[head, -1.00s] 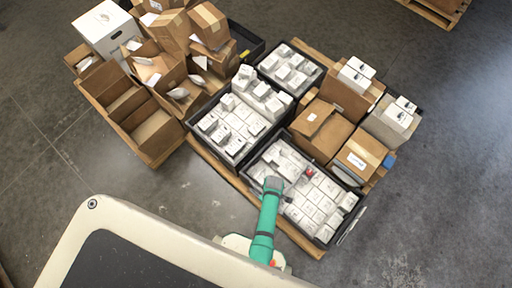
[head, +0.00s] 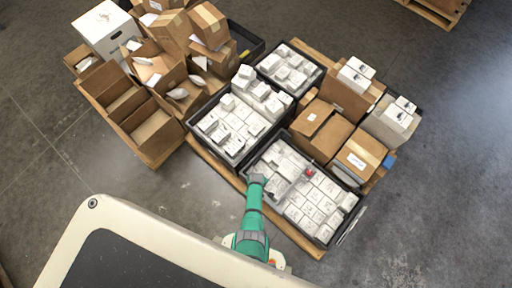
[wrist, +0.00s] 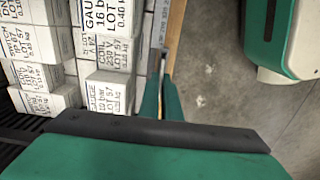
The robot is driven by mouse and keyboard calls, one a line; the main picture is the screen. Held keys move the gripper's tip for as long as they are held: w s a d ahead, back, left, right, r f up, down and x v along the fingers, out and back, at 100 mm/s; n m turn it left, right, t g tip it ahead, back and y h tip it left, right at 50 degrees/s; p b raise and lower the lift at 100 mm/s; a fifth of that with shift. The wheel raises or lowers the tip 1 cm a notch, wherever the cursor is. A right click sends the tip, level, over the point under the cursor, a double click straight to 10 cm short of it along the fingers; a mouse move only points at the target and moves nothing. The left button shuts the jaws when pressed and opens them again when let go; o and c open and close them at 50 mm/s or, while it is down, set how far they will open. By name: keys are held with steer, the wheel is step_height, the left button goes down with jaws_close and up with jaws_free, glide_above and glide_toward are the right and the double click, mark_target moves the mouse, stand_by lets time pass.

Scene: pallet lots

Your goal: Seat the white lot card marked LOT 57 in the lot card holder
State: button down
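My gripper (wrist: 161,95) shows in the wrist view with its two green fingers close together, pointing down by the outer side of a black crate. A thin pale strip (wrist: 160,25) lies edge-on just past the fingertips, between the crate and the pallet wood. I cannot tell whether it is the LOT 57 card or the holder, nor whether the fingers grip it. In the head view my gripper (head: 257,179) is over the left end of the front crate (head: 330,243). A thin pale plate (head: 351,226) stands out at that crate's right end, too small to identify.
White cartons (wrist: 105,90), some printed LOT 57, fill the crate beside my gripper. More black crates and brown boxes (head: 321,131) crowd the pallet behind. A second pallet (head: 153,157) with open boxes stands at the left. Bare floor (wrist: 215,85) lies right of the pallet edge in the wrist view.

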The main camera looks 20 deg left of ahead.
steer(key=shift+s+f, duration=0.15)
steer(key=shift+f, duration=0.5)
steer(key=c, duration=2)
jaws_free()
steer(key=shift+r, duration=0.1)
steer(key=shift+r, duration=0.4)
step_height(320, 180, up, 10)
steer(key=shift+r, duration=0.2)
steer(key=shift+o, duration=0.5)
steer(key=shift+d+r, duration=0.15)
steer(key=shift+r, duration=0.9)
steer(key=shift+f, duration=5.35)
